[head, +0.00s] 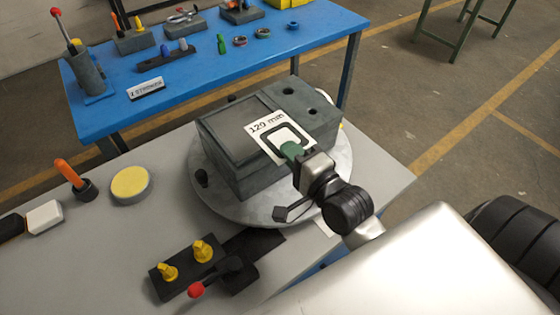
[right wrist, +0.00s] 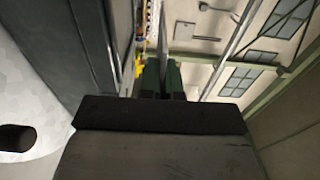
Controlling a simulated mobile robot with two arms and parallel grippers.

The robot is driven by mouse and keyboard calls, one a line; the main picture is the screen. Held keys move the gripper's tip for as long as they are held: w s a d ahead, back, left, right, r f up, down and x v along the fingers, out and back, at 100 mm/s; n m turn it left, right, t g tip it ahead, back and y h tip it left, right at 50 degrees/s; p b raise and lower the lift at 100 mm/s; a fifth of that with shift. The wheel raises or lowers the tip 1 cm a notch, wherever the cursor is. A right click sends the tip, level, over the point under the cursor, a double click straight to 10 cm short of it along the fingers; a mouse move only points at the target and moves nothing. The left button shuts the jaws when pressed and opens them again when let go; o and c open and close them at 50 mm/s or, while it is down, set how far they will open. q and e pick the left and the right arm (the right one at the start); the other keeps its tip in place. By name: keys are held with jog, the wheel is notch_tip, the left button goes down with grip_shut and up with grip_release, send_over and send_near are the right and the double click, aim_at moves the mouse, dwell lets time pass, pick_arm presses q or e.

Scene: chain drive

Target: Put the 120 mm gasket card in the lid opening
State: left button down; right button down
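The 120 mm gasket card (head: 265,127) is a white card with a black rounded outline and printed "120 mm". My right gripper (head: 291,150) has green fingertips shut on the card's near edge. It holds the card tilted over the front right part of a dark grey housing (head: 262,178). The housing's top has a rectangular recessed lid area (head: 232,122) to the left of the card; the card covers part of the top. In the right wrist view the green fingers (right wrist: 161,78) show close together, with the card only thin and edge-on. My left gripper is not in view.
The housing stands on a round grey turntable (head: 215,205) on a grey table. A yellow disc (head: 131,183), an orange-handled tool (head: 68,174) and a black fixture with yellow knobs (head: 185,262) stand nearby. A blue table (head: 200,75) with several tools is behind.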

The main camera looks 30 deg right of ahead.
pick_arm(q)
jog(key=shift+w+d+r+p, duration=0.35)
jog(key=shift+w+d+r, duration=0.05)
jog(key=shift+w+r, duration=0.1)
pick_arm(e)
notch_tip(320, 180, down, 6)
jog(key=w+a, duration=0.1)
jog(key=w, duration=0.1)
jog(key=shift+w+r, duration=0.15)
jog(key=shift+w, duration=0.1)
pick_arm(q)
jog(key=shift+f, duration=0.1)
pick_arm(e)
jog(key=c, duration=1.3)
grip_release()
jog(key=shift+c, duration=0.2)
